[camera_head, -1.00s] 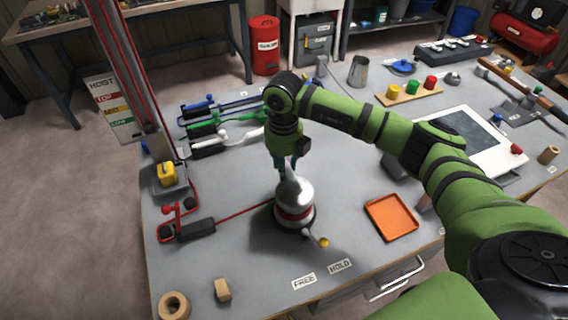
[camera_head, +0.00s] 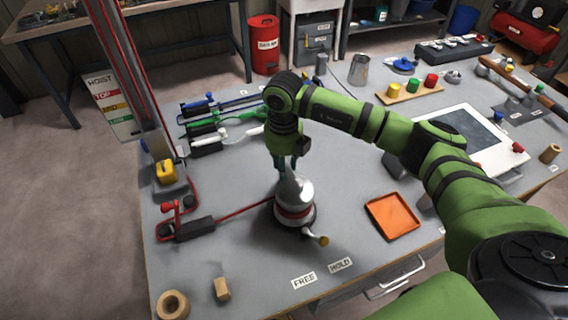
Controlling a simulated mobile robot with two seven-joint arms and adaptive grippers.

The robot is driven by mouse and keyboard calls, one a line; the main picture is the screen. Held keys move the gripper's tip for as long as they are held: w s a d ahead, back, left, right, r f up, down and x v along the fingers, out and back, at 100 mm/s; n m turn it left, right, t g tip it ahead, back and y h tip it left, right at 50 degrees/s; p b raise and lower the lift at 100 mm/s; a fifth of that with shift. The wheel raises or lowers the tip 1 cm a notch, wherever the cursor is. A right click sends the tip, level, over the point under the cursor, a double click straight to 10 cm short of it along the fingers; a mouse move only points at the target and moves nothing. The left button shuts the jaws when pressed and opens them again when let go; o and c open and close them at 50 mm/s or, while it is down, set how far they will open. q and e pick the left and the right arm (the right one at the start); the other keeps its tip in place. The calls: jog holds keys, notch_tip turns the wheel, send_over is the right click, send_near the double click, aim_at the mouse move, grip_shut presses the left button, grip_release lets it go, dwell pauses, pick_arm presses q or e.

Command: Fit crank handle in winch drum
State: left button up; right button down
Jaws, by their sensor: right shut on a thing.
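The winch drum (camera_head: 294,212) stands on the grey bench in the middle of the view. It is a silver, rounded body with a red band of line around it. My right gripper (camera_head: 286,166) points down just above the drum's top. It is shut on the crank handle (camera_head: 289,182), of which only a silver part shows between the jaws and the drum. The handle looks close to or touching the drum top. I cannot tell whether it is seated. My left gripper is not in view.
A small lever with a yellow knob (camera_head: 323,240) sticks out at the drum's base, near FREE and HOLD labels (camera_head: 340,265). An orange tray (camera_head: 393,216) lies to the right. A red line runs left to a red fitting (camera_head: 178,214). Bench space in front is mostly clear.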

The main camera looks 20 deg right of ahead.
jog(key=shift+c, duration=1.8)
grip_release()
jog(key=shift+r, duration=0.2)
jog(key=shift+r+p, duration=2.5)
jog(key=shift+r, duration=1.4)
jog(key=shift+f, duration=0.1)
